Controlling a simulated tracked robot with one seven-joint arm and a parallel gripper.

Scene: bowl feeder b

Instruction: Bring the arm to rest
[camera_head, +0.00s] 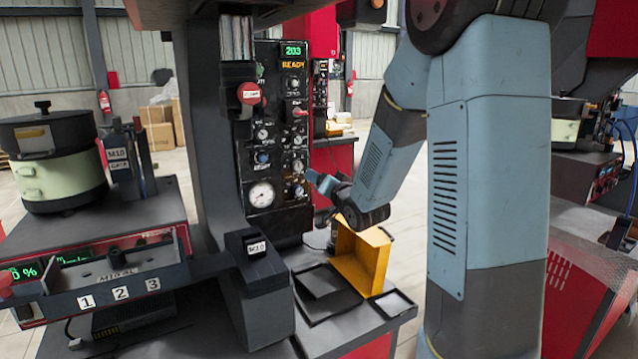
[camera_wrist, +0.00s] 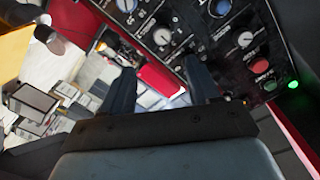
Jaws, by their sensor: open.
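My blue-grey arm reaches down from the upper right in the head view. My gripper (camera_head: 316,181) is in front of the black control panel (camera_head: 262,160), close to its right side. In the wrist view my gripper (camera_wrist: 160,84) has its two dark fingers spread apart with nothing between them. I cannot tell whether the fingers touch the panel. The panel's display reads 203 and READY.
A yellow bin (camera_head: 362,258) stands below my wrist, beside dark trays (camera_head: 325,292) on the bench. A bowl feeder (camera_head: 55,160) and a rail labelled 1, 2, 3 (camera_head: 120,290) are at left. A dark column (camera_head: 205,120) stands left of the panel. Open floor shows behind.

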